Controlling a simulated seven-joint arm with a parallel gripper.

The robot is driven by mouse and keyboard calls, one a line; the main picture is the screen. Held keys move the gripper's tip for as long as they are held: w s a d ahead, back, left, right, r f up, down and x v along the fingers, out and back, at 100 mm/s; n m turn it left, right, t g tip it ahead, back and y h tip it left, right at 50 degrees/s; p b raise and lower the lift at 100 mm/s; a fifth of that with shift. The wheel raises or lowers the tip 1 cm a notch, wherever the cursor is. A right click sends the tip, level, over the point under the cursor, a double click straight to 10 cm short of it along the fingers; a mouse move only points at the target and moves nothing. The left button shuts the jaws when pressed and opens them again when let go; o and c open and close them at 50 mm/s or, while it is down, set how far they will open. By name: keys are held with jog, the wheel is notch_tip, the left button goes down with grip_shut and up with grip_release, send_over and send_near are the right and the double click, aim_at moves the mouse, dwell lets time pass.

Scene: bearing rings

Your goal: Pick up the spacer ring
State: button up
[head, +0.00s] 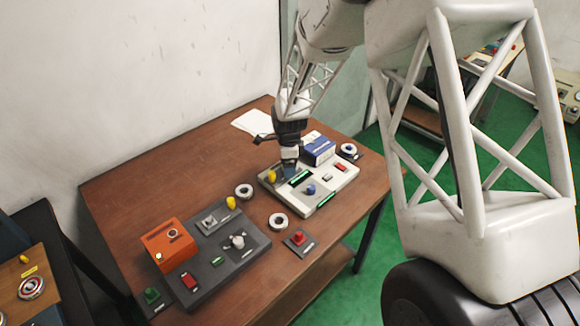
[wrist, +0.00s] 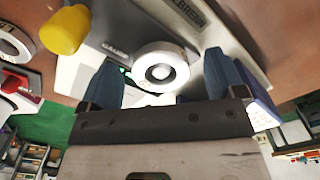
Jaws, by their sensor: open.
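My gripper (head: 289,172) is above the far left part of a white control panel (head: 325,192) on the brown table. In the wrist view, its two blue fingers (wrist: 162,62) stand apart. A white ring (wrist: 160,68) with a round hole shows between them, with gaps on both sides. I cannot tell how far below the fingertips it is. In the head view, pale rings lie near the grey panel (head: 244,191), in front of the white panel (head: 278,222) and at the far right (head: 348,150). I cannot tell which ring is the spacer ring.
A yellow knob (head: 271,176) stands beside the gripper. A blue box (head: 318,149) is close behind the white panel. A dark grey panel (head: 215,262) with an orange box (head: 168,243) fills the front left. A red button (head: 298,237) sits near the front edge.

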jog(key=shift+c, duration=0.2)
jog(key=c, duration=1.1)
jog(key=shift+r, duration=0.15)
jog(key=shift+r, duration=0.45)
notch_tip(320, 180, up, 3)
jog(key=shift+s+f, duration=0.15)
jog(key=shift+f, duration=0.05)
jog(key=s+d, duration=0.1)
jog(key=s, duration=0.4)
jog(key=s+d+r, duration=0.1)
jog(key=s, duration=0.4)
jog(key=s+d, duration=0.2)
jog(key=s, duration=0.3)
jog(key=shift+s+d+r, duration=0.1)
jog(key=shift+r, duration=0.05)
